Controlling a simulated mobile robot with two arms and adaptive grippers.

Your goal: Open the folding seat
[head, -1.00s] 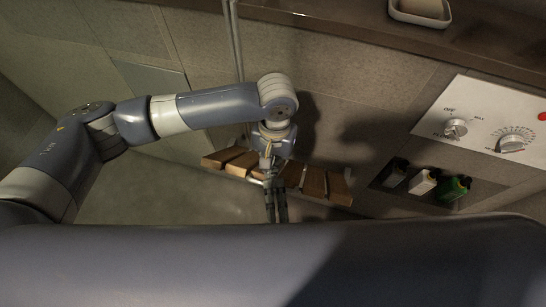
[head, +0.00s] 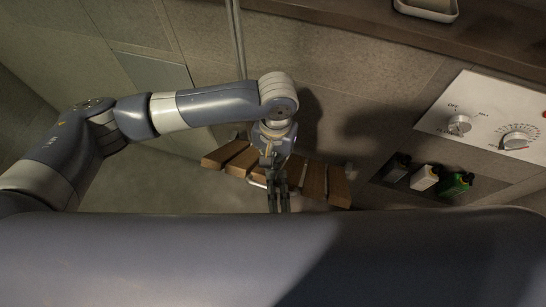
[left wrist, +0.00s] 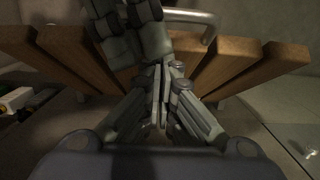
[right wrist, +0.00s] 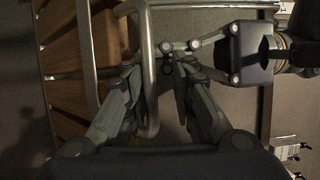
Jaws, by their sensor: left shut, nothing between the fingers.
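The folding seat (head: 313,182) has brown wooden slats on a metal frame against the wall; its exact tilt is unclear. In the left wrist view, slats (left wrist: 75,55) spread to both sides. My left gripper (head: 279,207) points down at the middle of the seat; its fingers are together and empty in the left wrist view (left wrist: 160,95). My right gripper (right wrist: 157,75) has its fingers apart, with a metal tube (right wrist: 150,105) of the seat frame between them and a gap on one side. In the head view my foreground arm hides the right gripper.
A metal pole (head: 237,45) runs down the wall above the seat. A control panel (head: 490,120) with dials and a niche with several bottles (head: 425,178) are at the right. A counter (head: 360,20) with a dish (head: 427,10) is above. The floor (head: 150,185) left of the seat looks clear.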

